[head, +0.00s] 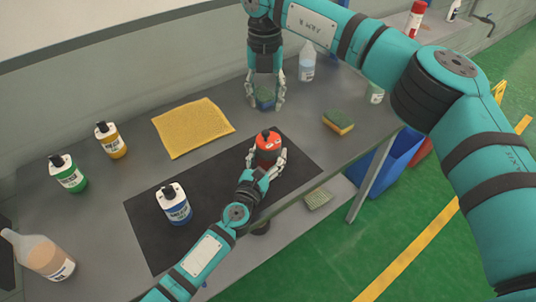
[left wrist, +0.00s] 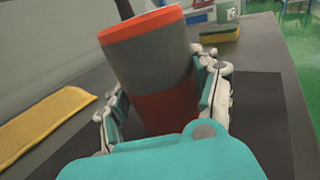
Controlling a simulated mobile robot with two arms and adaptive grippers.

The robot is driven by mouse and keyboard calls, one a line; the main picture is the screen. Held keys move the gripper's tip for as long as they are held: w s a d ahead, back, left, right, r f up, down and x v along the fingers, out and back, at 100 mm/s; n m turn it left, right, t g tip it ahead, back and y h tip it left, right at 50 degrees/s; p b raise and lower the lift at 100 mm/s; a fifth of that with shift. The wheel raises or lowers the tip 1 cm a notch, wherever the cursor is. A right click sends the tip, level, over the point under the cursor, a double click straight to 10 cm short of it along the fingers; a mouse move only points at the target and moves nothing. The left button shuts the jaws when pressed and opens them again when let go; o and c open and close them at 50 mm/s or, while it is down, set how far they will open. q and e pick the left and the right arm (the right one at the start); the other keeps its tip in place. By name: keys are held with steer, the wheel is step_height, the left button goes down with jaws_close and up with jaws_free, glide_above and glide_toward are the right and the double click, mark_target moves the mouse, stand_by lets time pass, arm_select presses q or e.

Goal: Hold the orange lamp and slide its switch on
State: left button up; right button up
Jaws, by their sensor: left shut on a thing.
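The orange lamp (head: 267,141) has an orange top with a dark part on it and stands upright over the black mat (head: 150,238). My left gripper (head: 266,161) is shut around its lower body. In the left wrist view the lamp (left wrist: 155,65) is a grey and orange-red cylinder, slightly tilted in the picture, between the two fingers (left wrist: 165,100). The switch cannot be made out. My right gripper (head: 266,105) points down behind the lamp, apart from it. Its fingers are spread, with a green-blue patch between them; I cannot tell whether they touch it.
A blue-labelled bottle (head: 174,204) stands on the mat. A yellow cloth (head: 193,127), a sponge (head: 338,122), green (head: 67,173) and yellow (head: 110,140) bottles and a clear bottle (head: 307,62) are on the grey table. A blue bin (head: 385,168) stands beyond its right edge.

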arm_select(q)
steer(key=c, duration=0.6)
arm_select(e)
steer(key=shift+o, duration=0.5)
arm_select(q)
steer(key=shift+o, duration=0.2)
arm_select(e)
steer(key=s+a+f+m+g+y, duration=0.3)
steer(key=s+a+f+m+y, duration=0.1)
steer(key=s+a+f+y, duration=0.5)
steer(key=m+t+y, duration=0.6)
steer(key=m+t, duration=0.6)
steer(key=m, duration=0.8)
glide_toward(265, 131)
steer(key=shift+t, duration=0.3)
steer(key=x, duration=1)
steer(key=shift+s+f, duration=0.15)
steer(key=shift+f, duration=0.2)
